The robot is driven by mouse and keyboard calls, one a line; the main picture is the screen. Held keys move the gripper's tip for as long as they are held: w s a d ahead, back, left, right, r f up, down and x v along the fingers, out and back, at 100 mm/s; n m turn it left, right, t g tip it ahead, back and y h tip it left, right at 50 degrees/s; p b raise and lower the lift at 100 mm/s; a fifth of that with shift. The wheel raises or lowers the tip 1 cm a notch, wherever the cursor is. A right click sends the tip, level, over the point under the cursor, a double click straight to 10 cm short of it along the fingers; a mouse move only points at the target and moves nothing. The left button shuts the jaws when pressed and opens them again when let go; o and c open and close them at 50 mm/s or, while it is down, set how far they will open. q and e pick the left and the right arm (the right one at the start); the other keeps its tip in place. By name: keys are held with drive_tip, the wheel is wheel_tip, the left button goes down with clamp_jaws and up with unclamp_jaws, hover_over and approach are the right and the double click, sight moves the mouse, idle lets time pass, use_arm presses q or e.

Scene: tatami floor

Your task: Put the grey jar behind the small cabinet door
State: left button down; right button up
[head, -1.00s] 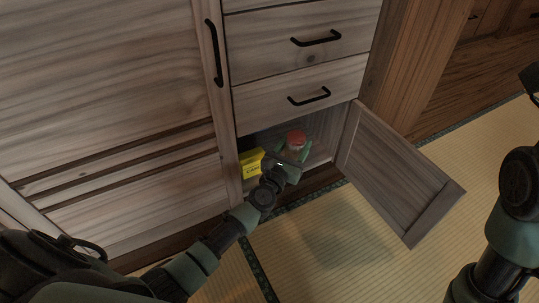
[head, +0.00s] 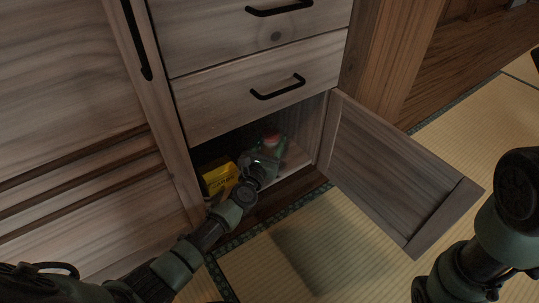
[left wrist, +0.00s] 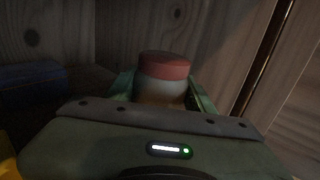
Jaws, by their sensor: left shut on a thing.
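The jar with a red lid (head: 271,136) is inside the low cabinet compartment, held by my left gripper (head: 266,153). In the left wrist view the jar (left wrist: 161,90) stands upright between the green fingers, its lower body hidden by the gripper. My left gripper is shut on it, with the forearm reaching in through the opening. The small cabinet door (head: 393,165) is swung wide open to the right. My right arm shows at the right edge, but its gripper is out of view.
A yellow box (head: 219,177) stands in the compartment, just left of my left gripper. A dark blue object (left wrist: 35,88) shows at left in the left wrist view. Drawers with black handles (head: 279,87) are above. Tatami floor (head: 300,265) in front is clear.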

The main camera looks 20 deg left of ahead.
sight(271, 149)
use_arm(q)
wheel_tip(271, 149, down, 4)
drive_tip(key=b, duration=0.2)
drive_tip(key=shift+r+b, duration=0.25)
drive_tip(key=shift+b, duration=0.1)
drive_tip(key=shift+r, duration=0.15)
drive_tip(key=c, duration=0.6)
unclamp_jaws()
drive_tip(key=shift+o, duration=0.2)
drive_tip(key=s+p, duration=0.4)
drive_tip(key=s, duration=0.8)
drive_tip(key=shift+a, duration=0.2)
